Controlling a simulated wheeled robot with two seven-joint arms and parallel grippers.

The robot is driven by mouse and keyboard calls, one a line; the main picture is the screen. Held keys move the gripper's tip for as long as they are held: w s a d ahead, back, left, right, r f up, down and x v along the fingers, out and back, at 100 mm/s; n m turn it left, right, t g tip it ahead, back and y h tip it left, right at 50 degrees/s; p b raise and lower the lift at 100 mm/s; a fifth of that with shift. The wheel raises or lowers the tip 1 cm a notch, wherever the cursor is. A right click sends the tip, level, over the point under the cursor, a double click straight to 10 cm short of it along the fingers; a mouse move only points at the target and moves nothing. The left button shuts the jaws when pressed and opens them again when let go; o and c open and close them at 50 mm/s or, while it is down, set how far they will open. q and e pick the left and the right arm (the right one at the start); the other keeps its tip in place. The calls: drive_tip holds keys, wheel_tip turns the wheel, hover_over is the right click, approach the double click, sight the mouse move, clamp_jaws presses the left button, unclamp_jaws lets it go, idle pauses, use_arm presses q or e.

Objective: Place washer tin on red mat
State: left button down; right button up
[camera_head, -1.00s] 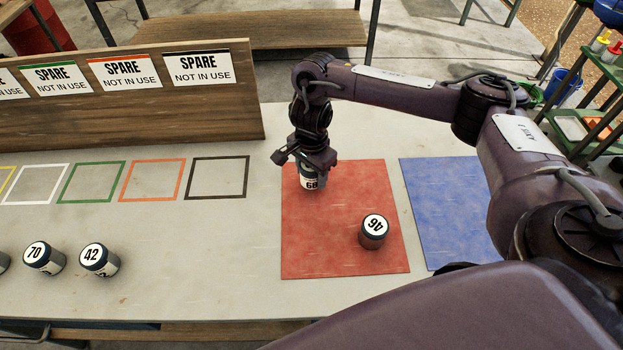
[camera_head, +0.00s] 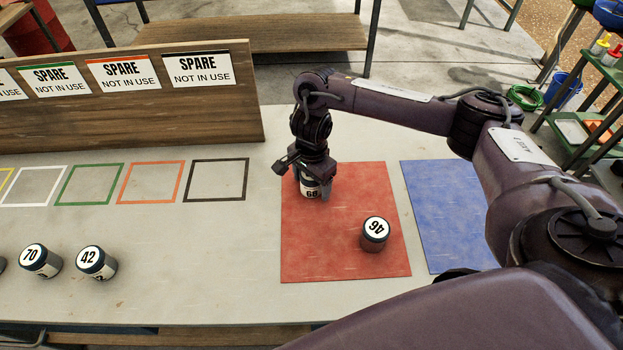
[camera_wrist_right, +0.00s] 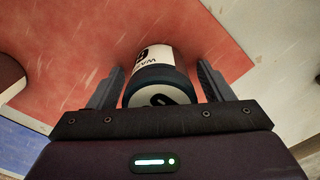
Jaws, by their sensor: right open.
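A tin with a dark lid and white label marked 68 (camera_head: 314,189) is at the back left part of the red mat (camera_head: 345,252). It appears to stand on the mat. My right gripper (camera_head: 311,172) is over it from above. In the right wrist view the tin (camera_wrist_right: 157,72) lies between the two open fingers of the gripper (camera_wrist_right: 158,80), with gaps at its sides. Letters starting "WA" show on its label. The gripper hides part of the tin in the head view. My left gripper is not in view.
A tin marked 46 (camera_head: 375,234) stands at the red mat's right side. A blue mat (camera_head: 445,215) lies to the right. Tins marked 70 (camera_head: 40,261) and 42 (camera_head: 96,263) stand at left. Coloured outlines and a wooden board (camera_head: 130,115) with "SPARE" signs are behind them.

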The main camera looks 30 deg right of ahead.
drive_tip(key=shift+r+p, duration=0.3)
drive_tip(key=shift+r, duration=0.2)
wheel_tip(320, 180, up, 11)
drive_tip(key=shift+r+p, duration=0.1)
drive_tip(key=shift+p, duration=1)
